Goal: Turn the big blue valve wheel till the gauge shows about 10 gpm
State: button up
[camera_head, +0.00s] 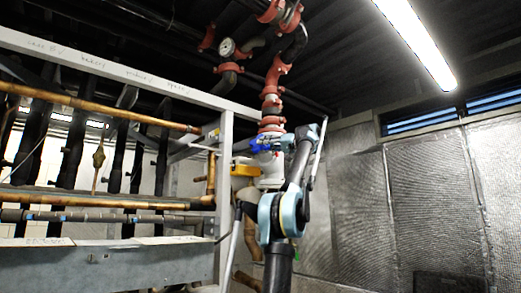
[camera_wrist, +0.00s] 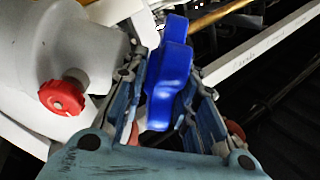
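The blue valve wheel (camera_head: 264,143) is on the upright pipe in the middle of the head view. In the wrist view the wheel (camera_wrist: 168,75) stands between the two fingers of my gripper (camera_wrist: 168,68). The fingers are apart, one on each side of a blue lobe. I cannot tell whether both press on it. In the head view my gripper (camera_head: 285,142) is at the wheel's right side. A round white-faced gauge (camera_head: 227,47) sits on the piping above and to the left. Its needle and numbers are too small to read.
A red knob (camera_wrist: 62,97) on a pale grey body is left of my gripper in the wrist view. A metal frame (camera_head: 224,165) with copper pipes (camera_head: 90,107) stands left. Padded wall panels (camera_head: 430,200) are right.

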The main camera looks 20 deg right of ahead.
jog(key=v, duration=0.8)
jog(key=shift+s+d, duration=0.2)
jog(key=shift+d, duration=0.2)
jog(key=shift+f, duration=0.1)
